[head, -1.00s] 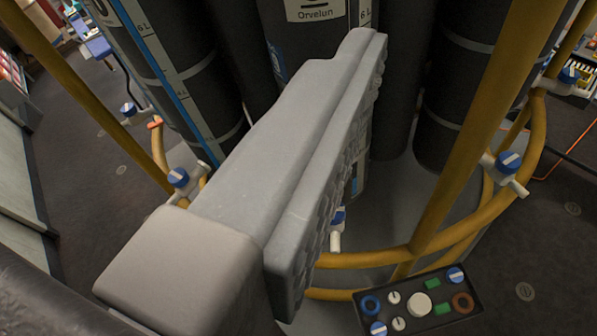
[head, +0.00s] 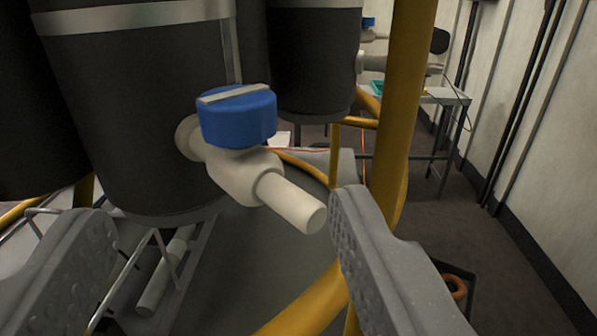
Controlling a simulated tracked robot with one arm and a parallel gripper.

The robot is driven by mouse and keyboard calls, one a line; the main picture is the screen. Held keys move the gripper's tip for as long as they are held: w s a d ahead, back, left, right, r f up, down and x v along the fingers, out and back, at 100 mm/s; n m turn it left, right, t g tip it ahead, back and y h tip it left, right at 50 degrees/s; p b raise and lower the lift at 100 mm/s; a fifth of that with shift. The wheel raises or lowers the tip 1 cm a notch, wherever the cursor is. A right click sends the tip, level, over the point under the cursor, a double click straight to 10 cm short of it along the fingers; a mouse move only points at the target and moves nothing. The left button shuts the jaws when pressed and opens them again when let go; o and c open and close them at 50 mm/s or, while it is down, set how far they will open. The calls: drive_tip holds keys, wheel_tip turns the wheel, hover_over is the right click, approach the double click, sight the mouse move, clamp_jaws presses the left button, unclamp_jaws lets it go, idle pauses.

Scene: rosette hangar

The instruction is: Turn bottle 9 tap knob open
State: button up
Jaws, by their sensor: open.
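A blue tap knob (head: 238,118) with a pale bar across its top sits on a white tap (head: 240,175). The tap comes out of the lower side of a large dark bottle (head: 120,110), and its spout points down to the right. The bottle's number does not show. My gripper (head: 215,240) is open, with one grey finger at the lower left and the other at the lower right. The knob lies ahead of and above the gap between the fingers. Neither finger is closed on it. The spout end shows close to the right fingertip; I cannot tell if they touch.
A yellow post (head: 403,110) and curved yellow rail (head: 305,300) stand right of the tap. Another dark bottle (head: 312,60) is behind. A table (head: 445,98) stands by the pale wall at back right. Dark floor there is open.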

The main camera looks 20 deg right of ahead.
sight(237, 104)
drive_tip(key=w, duration=0.4)
drive_tip(key=w+d, duration=0.1)
drive_tip(key=w, duration=0.4)
drive_tip(key=w+d, duration=0.1)
drive_tip(key=w, duration=0.3)
drive_tip(key=shift+w+d+f, duration=0.1)
drive_tip(key=shift+w, duration=0.15)
drive_tip(key=shift+b, duration=0.3)
drive_tip(key=c, duration=1)
